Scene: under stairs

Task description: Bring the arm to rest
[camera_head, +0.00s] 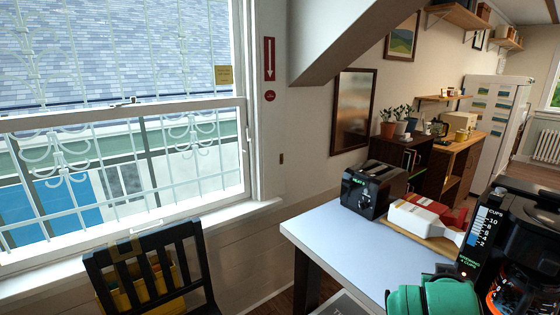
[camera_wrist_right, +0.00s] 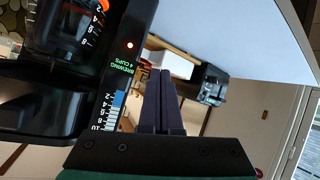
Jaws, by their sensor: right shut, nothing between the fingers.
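My right arm shows in the head view as a green wrist part (camera_head: 435,298) at the bottom right, over the table's near side and just left of the coffee maker. The fingers cannot be made out there. In the right wrist view my right gripper (camera_wrist_right: 160,73) has its two dark fingers together, with nothing between them. The black coffee maker (camera_wrist_right: 115,62) is close beside the fingers in that view; I cannot tell the exact gap. My left gripper is in neither view.
The pale table (camera_head: 345,238) carries a black toaster (camera_head: 366,192), a white item (camera_head: 418,218) on a wooden board, and the coffee maker (camera_head: 480,235) at right. A dark chair (camera_head: 150,270) stands lower left by the window. The table's left part is clear.

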